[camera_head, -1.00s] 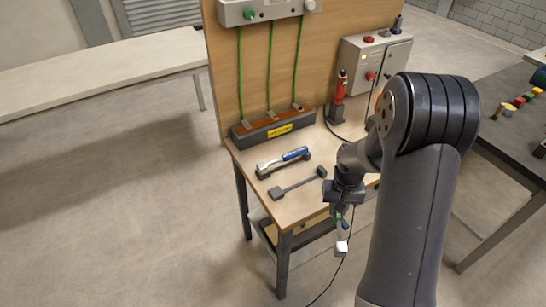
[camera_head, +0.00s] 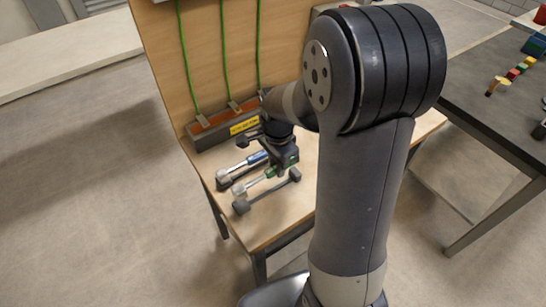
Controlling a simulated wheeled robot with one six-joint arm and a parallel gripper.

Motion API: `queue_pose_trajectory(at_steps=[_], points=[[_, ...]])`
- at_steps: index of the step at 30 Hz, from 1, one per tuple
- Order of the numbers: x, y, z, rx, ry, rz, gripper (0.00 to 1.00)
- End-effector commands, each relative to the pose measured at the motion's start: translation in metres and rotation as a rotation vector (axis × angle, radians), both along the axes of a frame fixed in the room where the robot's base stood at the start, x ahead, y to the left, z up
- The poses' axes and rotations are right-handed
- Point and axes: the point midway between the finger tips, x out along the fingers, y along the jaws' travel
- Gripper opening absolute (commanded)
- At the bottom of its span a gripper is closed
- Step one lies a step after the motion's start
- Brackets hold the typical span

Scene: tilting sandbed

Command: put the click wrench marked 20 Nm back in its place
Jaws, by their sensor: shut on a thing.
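My gripper (camera_head: 284,162) is shut on a green-handled wrench with a silver head (camera_head: 241,188), held above the workbench (camera_head: 262,229). The wrench lies roughly level, its head toward the front left. A dark empty cradle (camera_head: 268,191), a bar with a block at each end, lies on the bench just in front of and apparently below the wrench. Whether they touch cannot be told. A blue-handled wrench (camera_head: 228,174) lies in a similar cradle behind it, partly hidden by my gripper. No torque marking is readable.
A dark trough with a yellow label (camera_head: 244,126) stands behind, against the wooden back panel (camera_head: 208,60), with green cords (camera_head: 223,55) above. My arm hides the bench's right part. A dark table (camera_head: 480,115) stands at the right.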

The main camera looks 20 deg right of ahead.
Motion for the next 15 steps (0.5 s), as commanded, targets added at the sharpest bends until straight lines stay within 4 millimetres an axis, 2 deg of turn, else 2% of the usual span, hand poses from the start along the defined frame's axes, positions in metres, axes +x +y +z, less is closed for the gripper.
queue_pose_trajectory(at_steps=[15], points=[[-0.0009, 0.0004, -0.0020, 0.001, 0.000, -0.019, 0.00]])
